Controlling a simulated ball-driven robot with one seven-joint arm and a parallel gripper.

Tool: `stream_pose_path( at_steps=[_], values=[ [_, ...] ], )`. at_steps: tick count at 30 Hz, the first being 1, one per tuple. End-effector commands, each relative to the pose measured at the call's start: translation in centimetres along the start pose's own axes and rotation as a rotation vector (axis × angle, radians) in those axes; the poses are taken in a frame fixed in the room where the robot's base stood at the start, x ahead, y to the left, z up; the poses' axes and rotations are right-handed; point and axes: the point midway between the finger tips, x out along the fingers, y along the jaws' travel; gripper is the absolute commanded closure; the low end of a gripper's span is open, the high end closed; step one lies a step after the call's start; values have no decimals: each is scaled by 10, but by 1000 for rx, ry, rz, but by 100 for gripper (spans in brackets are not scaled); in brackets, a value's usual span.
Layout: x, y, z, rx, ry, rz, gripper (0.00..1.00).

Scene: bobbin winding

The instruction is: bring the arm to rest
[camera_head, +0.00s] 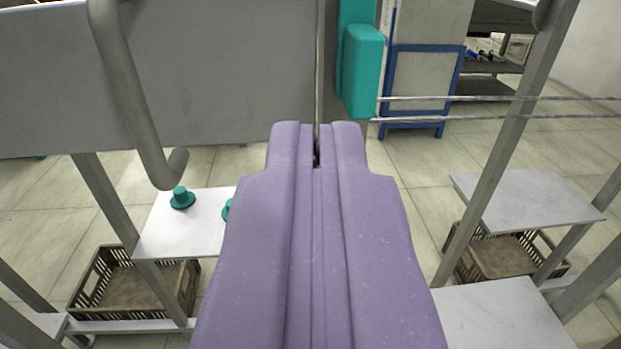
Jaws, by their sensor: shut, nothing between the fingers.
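My gripper (317,132) is purple and fills the lower middle of the view. Its two fingers point away from me and lie together, with nothing between them. No object touches the fingertips that I can see. A thin upright rod shows just beyond the tips, and I cannot tell how far away it is.
A bent grey pipe (126,85) hangs at the left in front of grey panels. A teal part (363,70) hangs beyond the fingertips. A white shelf (160,238) with teal pieces is at left, another shelf (520,195) at right. Crates (85,283) sit low. Slanted grey posts flank me.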

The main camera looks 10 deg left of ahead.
Motion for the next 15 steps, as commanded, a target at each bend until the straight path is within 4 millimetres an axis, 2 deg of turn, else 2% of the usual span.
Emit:
stream_pose_path(
  at_steps=[3,9,13,15],
  values=[
    [-21,2,-1,1,-3,1,100],
    [-44,4,0,1,-1,0,100],
    [-47,4,-1,-3,-3,1,100],
    [-41,4,-11,-29,-14,12,100]
  ],
)
